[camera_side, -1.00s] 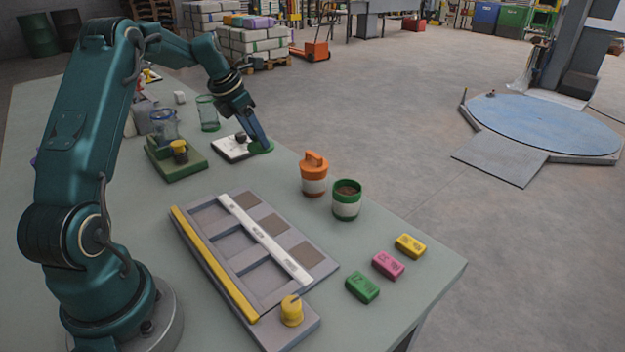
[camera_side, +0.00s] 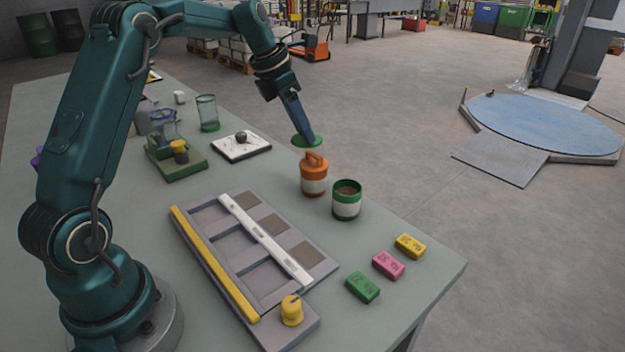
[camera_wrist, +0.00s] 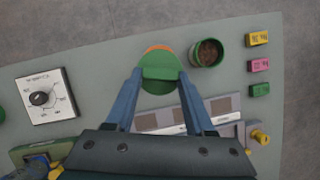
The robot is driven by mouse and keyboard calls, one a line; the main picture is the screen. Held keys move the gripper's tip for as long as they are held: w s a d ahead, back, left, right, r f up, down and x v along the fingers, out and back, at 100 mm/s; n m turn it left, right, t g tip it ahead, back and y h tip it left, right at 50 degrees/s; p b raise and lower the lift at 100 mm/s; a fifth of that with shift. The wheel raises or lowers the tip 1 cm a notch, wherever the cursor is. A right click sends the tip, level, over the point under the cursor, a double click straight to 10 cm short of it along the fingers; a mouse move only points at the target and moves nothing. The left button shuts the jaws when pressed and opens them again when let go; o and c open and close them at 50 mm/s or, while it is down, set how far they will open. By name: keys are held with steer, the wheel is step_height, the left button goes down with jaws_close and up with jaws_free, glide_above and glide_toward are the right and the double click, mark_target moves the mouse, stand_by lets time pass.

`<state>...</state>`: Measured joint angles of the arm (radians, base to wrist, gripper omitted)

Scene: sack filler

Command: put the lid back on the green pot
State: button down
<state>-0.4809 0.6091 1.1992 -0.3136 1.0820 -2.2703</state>
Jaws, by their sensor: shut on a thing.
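My gripper (camera_side: 306,138) is shut on the green lid (camera_side: 307,141) and holds it in the air, just behind and above the orange-lidded pot (camera_side: 314,175). In the wrist view the lid (camera_wrist: 159,88) sits between the fingertips (camera_wrist: 159,75) and covers most of the orange pot's top. The green pot (camera_side: 346,200) stands open on the bench, with brown contents showing. In the wrist view the green pot (camera_wrist: 206,53) is to the right of the held lid, clear of it.
A grey tray (camera_side: 255,285) with compartments lies in front of the pots. Yellow (camera_side: 410,245), pink (camera_side: 388,264) and green (camera_side: 362,287) blocks lie to the right. A white dial plate (camera_side: 241,147) lies behind. The bench edge is close beyond the pots.

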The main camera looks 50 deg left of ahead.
steer(key=w+d+m+h, duration=0.1)
steer(key=w+d+m, duration=0.15)
steer(key=d, duration=0.75)
steer(key=shift+s+d+f, duration=0.1)
steer(key=shift+s+f, duration=0.05)
steer(key=shift+f, duration=0.8)
steer(key=shift+s+d+f, duration=0.1)
steer(key=shift+s+f, duration=0.1)
steer(key=shift+f, duration=0.8)
steer(key=shift+s+f, duration=0.15)
steer(key=shift+f, duration=0.8)
steer(key=shift+f, duration=0.15)
steer(key=shift+c, duration=0.9)
jaws_free()
steer(key=shift+o, duration=0.9)
